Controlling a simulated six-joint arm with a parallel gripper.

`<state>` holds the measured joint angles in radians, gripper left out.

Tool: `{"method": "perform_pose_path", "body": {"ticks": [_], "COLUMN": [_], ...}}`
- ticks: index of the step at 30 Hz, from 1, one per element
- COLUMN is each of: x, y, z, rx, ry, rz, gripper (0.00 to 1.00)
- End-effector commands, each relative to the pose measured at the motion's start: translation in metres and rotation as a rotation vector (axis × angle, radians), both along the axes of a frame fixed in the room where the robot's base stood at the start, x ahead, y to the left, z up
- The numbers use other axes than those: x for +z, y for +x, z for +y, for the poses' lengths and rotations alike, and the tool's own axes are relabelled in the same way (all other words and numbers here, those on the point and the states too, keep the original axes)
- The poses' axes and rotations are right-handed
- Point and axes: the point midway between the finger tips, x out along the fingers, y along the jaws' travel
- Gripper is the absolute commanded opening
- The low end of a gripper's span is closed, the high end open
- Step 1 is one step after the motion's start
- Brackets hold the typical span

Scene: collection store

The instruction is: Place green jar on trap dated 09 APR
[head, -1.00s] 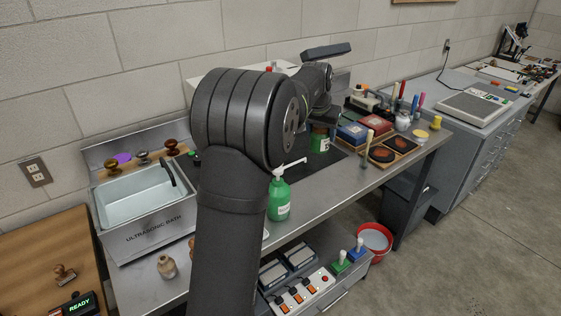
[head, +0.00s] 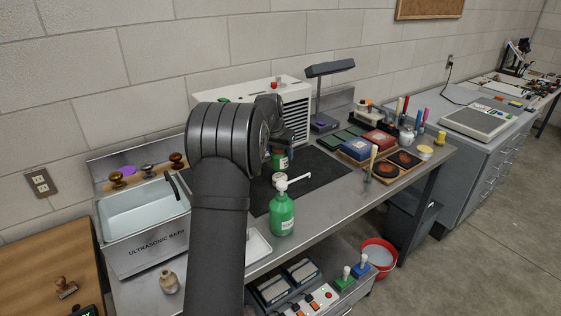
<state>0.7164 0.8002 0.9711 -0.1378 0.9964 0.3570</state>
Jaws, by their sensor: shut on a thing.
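A small green jar (head: 280,162) with a pale label and a reddish-brown top is in the head view, just right of my arm's large joint. My gripper (head: 279,149) is shut on the jar from above, over the left part of the black mat (head: 318,178). The fingers are small and partly hidden by my arm. I cannot tell whether the jar touches the mat. No trap with a readable 09 APR date shows; my arm hides part of the bench.
A green pump bottle (head: 282,214) stands in front of the mat. The ultrasonic bath (head: 150,247) is at left, a white slatted unit (head: 296,108) behind. A lamp (head: 328,70), stamp pads (head: 357,149) and a wooden tray (head: 386,180) are at right. The mat's right part is clear.

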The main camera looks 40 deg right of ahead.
Motion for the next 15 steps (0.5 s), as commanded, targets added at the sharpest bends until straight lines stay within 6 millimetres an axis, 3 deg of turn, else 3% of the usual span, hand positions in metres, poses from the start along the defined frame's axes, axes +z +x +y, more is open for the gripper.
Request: {"method": "perform_pose_path", "body": {"ticks": [6, 15], "x": [-0.032, -0.035], "y": [-0.001, -0.001], "z": [0.000, 0.000], "rx": [0.001, 0.000], "ry": [0.002, 0.000], "rz": [0.003, 0.001], "gripper": [0.27, 0.27]}}
